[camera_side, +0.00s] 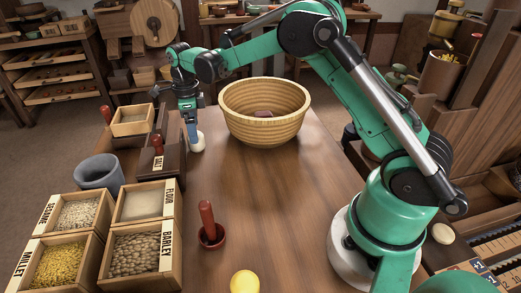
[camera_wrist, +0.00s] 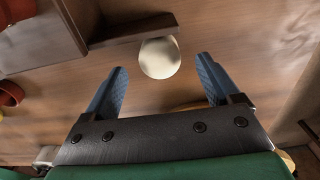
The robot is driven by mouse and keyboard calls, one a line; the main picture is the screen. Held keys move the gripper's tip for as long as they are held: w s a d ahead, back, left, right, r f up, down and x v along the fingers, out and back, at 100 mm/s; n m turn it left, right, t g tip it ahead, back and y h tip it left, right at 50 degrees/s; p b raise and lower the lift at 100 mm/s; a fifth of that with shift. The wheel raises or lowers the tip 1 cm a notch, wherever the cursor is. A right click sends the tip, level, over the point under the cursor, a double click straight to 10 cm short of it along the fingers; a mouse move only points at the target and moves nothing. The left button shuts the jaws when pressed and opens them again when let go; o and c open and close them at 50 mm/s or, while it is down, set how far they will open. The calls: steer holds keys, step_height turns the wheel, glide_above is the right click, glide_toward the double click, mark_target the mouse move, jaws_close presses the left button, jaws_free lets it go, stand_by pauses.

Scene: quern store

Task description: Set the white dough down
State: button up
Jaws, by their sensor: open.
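The white dough (camera_wrist: 160,57) is a pale round lump on the wooden table in the wrist view. It lies between the tips of my gripper (camera_wrist: 161,66), whose blue fingers are spread wide with a visible gap on each side of it. In the side view, the dough (camera_side: 197,142) shows just below my gripper (camera_side: 191,120), at the left of the table. It looks to rest on the tabletop. My gripper points down and holds nothing. The dough's far side is hidden in the side view.
A ribbed wooden bowl (camera_side: 264,132) with something dark inside stands to the right. A dark salt box (camera_side: 160,165) and a grey mortar (camera_side: 99,172) stand at left. Grain boxes (camera_side: 141,258), a red-handled stamp (camera_side: 208,232) and a yellow ball (camera_side: 245,283) are nearer. The table's middle is clear.

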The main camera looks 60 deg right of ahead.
steer(key=s+a+r+n+t, duration=0.1)
steer(key=s+r+n, duration=0.1)
steer(key=r+n, duration=0.3)
steer(key=s+a+r+n+t, duration=0.1)
steer(key=s+r+n, duration=0.1)
steer(key=r, duration=0.6)
steer(key=s+a+f+n+t, duration=0.1)
steer(key=s+f+n+t, duration=0.1)
steer(key=s+n, duration=0.5)
steer(key=s+a+f+n+t, duration=0.1)
steer(key=s+n+t, duration=0.2)
steer(key=n, duration=1)
steer(key=s, duration=0.3)
steer(key=shift+s+a+f, duration=0.3)
steer(key=shift+s+f, duration=0.1)
